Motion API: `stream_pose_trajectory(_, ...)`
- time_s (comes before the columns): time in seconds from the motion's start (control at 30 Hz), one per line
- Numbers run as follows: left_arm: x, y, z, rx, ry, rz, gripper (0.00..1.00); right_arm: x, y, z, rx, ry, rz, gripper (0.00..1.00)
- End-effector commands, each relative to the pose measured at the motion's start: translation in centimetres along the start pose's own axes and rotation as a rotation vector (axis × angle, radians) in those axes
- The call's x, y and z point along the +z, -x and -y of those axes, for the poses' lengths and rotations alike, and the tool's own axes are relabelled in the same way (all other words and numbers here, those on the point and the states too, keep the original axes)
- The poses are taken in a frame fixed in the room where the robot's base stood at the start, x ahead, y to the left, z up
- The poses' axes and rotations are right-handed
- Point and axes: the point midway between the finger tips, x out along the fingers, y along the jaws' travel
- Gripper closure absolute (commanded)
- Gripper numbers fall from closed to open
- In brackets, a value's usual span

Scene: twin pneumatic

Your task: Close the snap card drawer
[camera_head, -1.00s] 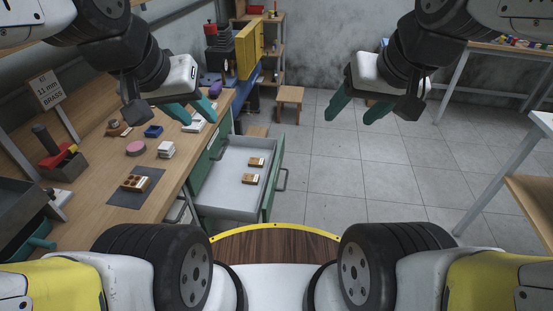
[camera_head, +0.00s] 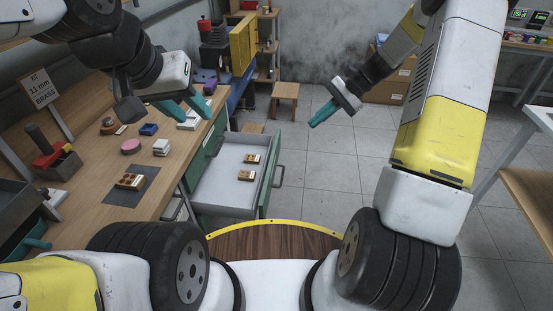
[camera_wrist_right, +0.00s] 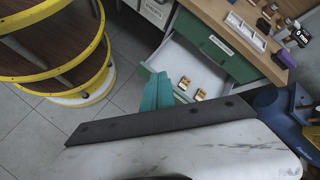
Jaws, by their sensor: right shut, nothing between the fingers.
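The snap card drawer (camera_head: 220,202) is pulled out of the green cabinet under the workbench. It has a grey inside and a green front with a bar handle (camera_head: 278,176). Two small tan cards or blocks (camera_head: 251,158) lie in it. In the right wrist view the drawer (camera_wrist_right: 180,57) is open behind my fingers, and its front is partly hidden by them. My right gripper (camera_head: 317,120) is shut and empty, out to the right of the drawer front and apart from it; its teal fingers also show in the right wrist view (camera_wrist_right: 157,92). My left gripper (camera_head: 192,106) is open and empty above the workbench.
The workbench (camera_head: 95,205) at left carries a dark mat, a pink disc, white blocks and a sign. A small wooden stool (camera_head: 285,95) stands behind the drawer. Floor (camera_head: 335,185) right of the drawer is clear. A table (camera_head: 530,185) stands at far right.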

Motion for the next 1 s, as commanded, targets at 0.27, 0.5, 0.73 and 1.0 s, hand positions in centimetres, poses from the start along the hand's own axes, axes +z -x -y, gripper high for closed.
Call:
stream_pose_trajectory(0.27,0.0,0.0,0.0,0.000,0.000,0.000,0.64,-10.1,-6.9,-3.1,-0.185,-0.298,0.256,1.00)
stream_pose_trajectory(0.5,0.0,0.0,0.0,0.000,0.000,0.000,0.64,-16.7,-13.4,-7.5,-0.372,-0.527,0.465,1.00)
stream_pose_trajectory(0.73,0.0,0.0,0.0,0.000,0.000,0.000,0.64,-19.9,-17.9,-11.1,-0.511,-0.668,0.599,1.00)
stream_pose_trajectory(1.0,0.0,0.0,0.0,0.000,0.000,0.000,0.64,-20.2,-19.6,-11.3,-0.548,-0.701,0.633,1.00)
